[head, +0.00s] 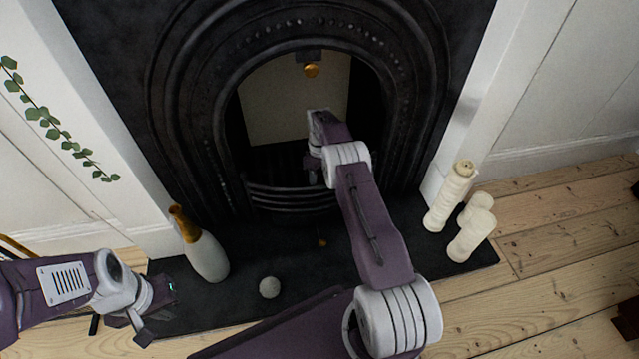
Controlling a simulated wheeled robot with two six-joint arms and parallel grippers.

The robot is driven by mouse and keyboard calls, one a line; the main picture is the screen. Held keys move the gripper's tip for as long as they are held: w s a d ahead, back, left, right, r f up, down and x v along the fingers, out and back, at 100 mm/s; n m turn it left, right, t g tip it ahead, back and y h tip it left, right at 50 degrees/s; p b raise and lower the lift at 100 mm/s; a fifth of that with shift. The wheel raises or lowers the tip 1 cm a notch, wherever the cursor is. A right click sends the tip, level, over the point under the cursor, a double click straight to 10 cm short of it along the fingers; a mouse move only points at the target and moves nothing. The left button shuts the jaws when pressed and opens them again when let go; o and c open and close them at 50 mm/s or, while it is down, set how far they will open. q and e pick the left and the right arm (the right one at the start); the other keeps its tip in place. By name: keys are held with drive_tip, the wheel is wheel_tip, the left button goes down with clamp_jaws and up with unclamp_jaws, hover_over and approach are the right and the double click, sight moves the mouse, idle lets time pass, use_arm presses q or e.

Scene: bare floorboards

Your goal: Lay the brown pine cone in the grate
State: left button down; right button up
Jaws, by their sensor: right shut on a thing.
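The grate (285,200) is a set of dark curved bars low in the black arched fireplace opening. My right gripper (313,172) is at the opening, just above and behind the front bars as seen from here. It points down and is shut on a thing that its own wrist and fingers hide. I take this for the brown pine cone, but I cannot see its shape. My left gripper (160,312) is at the lower left, over the front left edge of the hearth. Its fingers are apart and nothing shows between them.
A white and brown bottle-shaped vase (205,255) and a grey ball (269,287) stand on the dark hearth (230,300). Cream candles (452,197) stand at its right. A tiny orange-brown thing (321,242) shows before the grate. A brass knob (311,70) hangs in the opening.

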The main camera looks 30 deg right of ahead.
drive_tip(key=shift+f, duration=0.55)
drive_tip(key=o, duration=1.3)
drive_tip(key=shift+r, duration=0.1)
wheel_tip(320, 180, up, 9)
drive_tip(key=p, duration=0.6)
drive_tip(key=shift+f, duration=0.25)
